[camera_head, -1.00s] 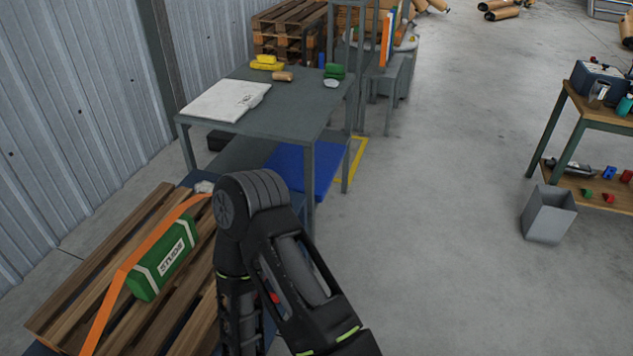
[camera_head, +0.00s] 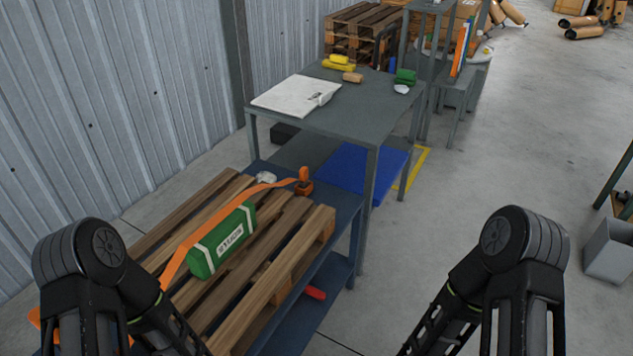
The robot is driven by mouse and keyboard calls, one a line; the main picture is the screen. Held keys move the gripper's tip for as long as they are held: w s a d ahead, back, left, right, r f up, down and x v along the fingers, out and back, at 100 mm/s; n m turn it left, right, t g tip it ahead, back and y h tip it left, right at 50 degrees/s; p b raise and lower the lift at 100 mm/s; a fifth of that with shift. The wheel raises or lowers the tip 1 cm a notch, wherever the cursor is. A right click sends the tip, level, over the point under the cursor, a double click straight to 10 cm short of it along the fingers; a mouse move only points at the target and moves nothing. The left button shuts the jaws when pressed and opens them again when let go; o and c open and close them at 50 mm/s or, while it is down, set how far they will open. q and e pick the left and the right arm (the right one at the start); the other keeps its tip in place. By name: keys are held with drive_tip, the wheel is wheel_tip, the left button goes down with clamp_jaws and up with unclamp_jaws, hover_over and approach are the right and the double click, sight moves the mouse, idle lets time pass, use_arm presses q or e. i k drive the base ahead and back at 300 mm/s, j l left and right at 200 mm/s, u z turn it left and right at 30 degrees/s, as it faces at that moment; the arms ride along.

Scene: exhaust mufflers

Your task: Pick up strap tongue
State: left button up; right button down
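An orange strap (camera_head: 190,243) runs across the wooden pallet (camera_head: 268,285) and past a green box (camera_head: 222,240) with white bands and a label. At its far end the strap meets a small orange-brown piece (camera_head: 304,188) at the pallet's far right corner. A short orange end (camera_head: 304,173) sticks up there; I take it for the strap tongue, but it is small. The strap's near end is partly hidden by my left arm. Both my arms show at the bottom, left and right of the pallet, but their grippers are outside the picture.
The pallet rests on a blue table (camera_head: 340,222) with a red item (camera_head: 315,292) on its lower shelf. A white crumpled item (camera_head: 265,177) lies near the strap. A grey table (camera_head: 360,115) stands behind. Open floor (camera_head: 470,190) lies to the right.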

sight(303, 173)
drive_tip(key=i+l, duration=0.55)
drive_tip(key=l, duration=0.3)
drive_tip(key=i+l, duration=0.6)
drive_tip(key=l, duration=0.25)
drive_tip(key=i+l, duration=0.3)
drive_tip(key=l+u, duration=0.05)
drive_tip(key=l, duration=0.05)
